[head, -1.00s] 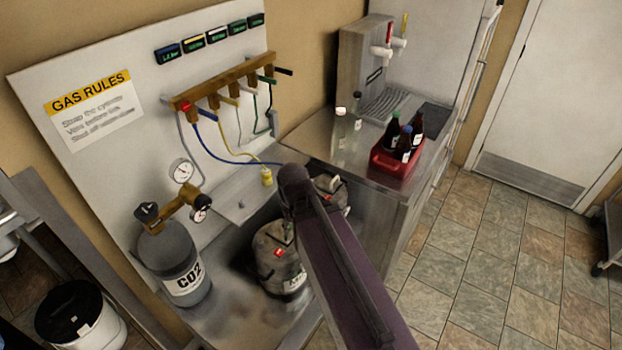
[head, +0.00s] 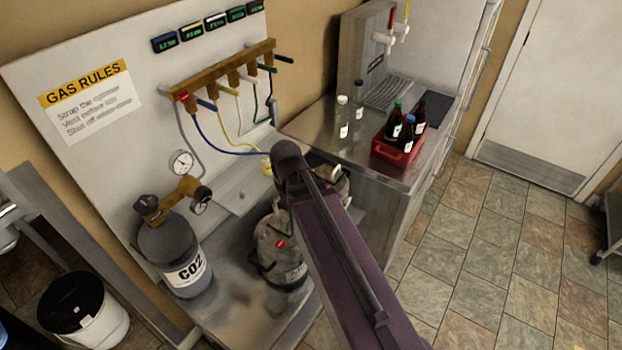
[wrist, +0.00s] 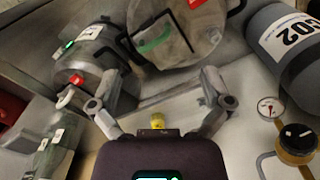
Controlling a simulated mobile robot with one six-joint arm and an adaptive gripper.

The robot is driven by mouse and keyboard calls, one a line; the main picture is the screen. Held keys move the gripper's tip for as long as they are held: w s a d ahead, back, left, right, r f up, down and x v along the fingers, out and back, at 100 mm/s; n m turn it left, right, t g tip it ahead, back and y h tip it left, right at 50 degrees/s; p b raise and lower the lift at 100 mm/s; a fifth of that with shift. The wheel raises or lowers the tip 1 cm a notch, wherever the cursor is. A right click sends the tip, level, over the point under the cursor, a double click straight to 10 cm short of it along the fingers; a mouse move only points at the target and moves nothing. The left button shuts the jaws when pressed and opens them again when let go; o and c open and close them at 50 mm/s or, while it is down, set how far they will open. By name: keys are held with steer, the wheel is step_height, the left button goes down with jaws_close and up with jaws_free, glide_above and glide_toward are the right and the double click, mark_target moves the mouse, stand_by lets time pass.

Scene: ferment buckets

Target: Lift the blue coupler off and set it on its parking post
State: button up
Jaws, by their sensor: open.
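A blue hose (head: 215,147) runs from the brass manifold (head: 225,80) on the wall panel and passes out of sight behind my arm in the head view. I cannot make out the blue coupler in either view. My gripper (wrist: 160,78) is open in the wrist view, with nothing between its fingertips; my arm hides it in the head view. A grey keg (wrist: 180,30) with a green part on top lies beyond the fingertips, and a second keg (wrist: 95,75) is at the left. A small yellow fitting (wrist: 157,121) shows between the finger bases.
The CO2 cylinder (head: 172,255) with its gauges stands left of the kegs. A steel counter (head: 330,150) holds clear bottles and a red crate (head: 384,150) of brown bottles. A white bucket (head: 95,328) is at lower left.

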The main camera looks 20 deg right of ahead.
steer(key=w+d+r+n+p, duration=0.1)
steer(key=w+d, duration=0.5)
steer(key=w, duration=0.2)
steer(key=w+d+r+n+p, duration=0.1)
steer(key=w+d+n, duration=0.1)
steer(key=w+d, duration=0.5)
steer(key=w, duration=0.2)
steer(key=shift+w+r+n, duration=0.2)
steer(key=shift+w+n, duration=0.1)
steer(key=shift+f, duration=0.15)
step_height(320, 180, down, 8)
steer(key=b, duration=0.8)
steer(key=shift+f, duration=0.2)
steer(key=shift+f+b, duration=0.1)
steer(key=shift+b, duration=0.25)
steer(key=shift+d+f+b, duration=0.15)
steer(key=shift+f+b, duration=1.1)
steer(key=shift+d+f+b, duration=0.1)
steer(key=shift+f+b, duration=1.15)
